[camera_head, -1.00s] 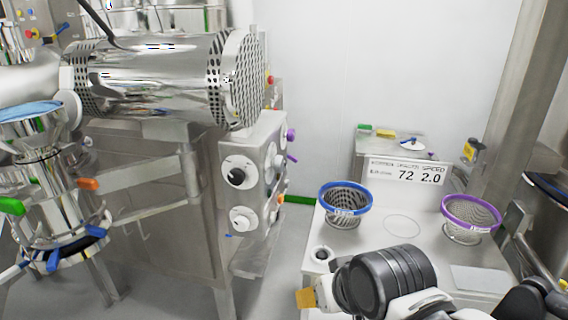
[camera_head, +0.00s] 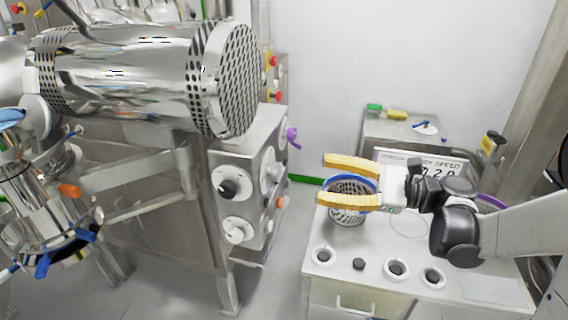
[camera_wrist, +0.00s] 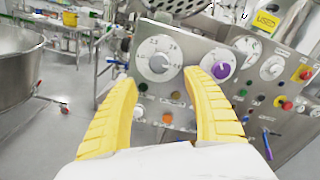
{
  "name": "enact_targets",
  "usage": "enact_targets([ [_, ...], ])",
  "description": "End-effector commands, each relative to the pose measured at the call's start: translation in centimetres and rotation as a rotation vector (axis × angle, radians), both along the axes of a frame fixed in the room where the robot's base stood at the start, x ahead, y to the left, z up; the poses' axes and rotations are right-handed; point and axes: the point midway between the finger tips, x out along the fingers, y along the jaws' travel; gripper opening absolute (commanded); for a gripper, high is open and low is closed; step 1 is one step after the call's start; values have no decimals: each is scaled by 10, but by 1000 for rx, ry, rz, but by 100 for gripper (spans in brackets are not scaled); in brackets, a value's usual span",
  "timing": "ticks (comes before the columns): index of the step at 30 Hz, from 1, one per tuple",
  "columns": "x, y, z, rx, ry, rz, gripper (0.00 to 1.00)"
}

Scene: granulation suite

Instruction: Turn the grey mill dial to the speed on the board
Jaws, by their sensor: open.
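The grey dial (camera_wrist: 158,63) sits on a round pale scale on a steel panel in the wrist view; the scale figures are too small to read surely. A grey dial (camera_head: 270,168) also shows on the cabinet's right face in the head view. A purple dial (camera_wrist: 220,70) is right of the grey one. The board (camera_head: 445,165) stands behind my arm, partly hidden; "SPEED" and "2.0" show. My gripper (camera_head: 325,179) is open and empty, its yellow fingers pointing left toward the cabinet, apart from it. In the wrist view (camera_wrist: 159,80) the fingers frame the grey dial from a distance.
A bench with a blue-rimmed basket (camera_head: 352,182) lies beneath my gripper, with several black knobs along its front. The cabinet's front face has a black knob (camera_head: 228,188) and a white one (camera_head: 237,230). Clear floor lies between cabinet and bench.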

Motion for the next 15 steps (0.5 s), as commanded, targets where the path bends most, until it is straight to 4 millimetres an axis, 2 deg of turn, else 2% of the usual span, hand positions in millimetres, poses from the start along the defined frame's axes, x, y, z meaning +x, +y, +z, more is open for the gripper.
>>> enact_targets([
  [9, 20, 59, -2, -3, -1, 4, 59],
  [15, 30, 86, -1, -4, -2, 2, 59],
])
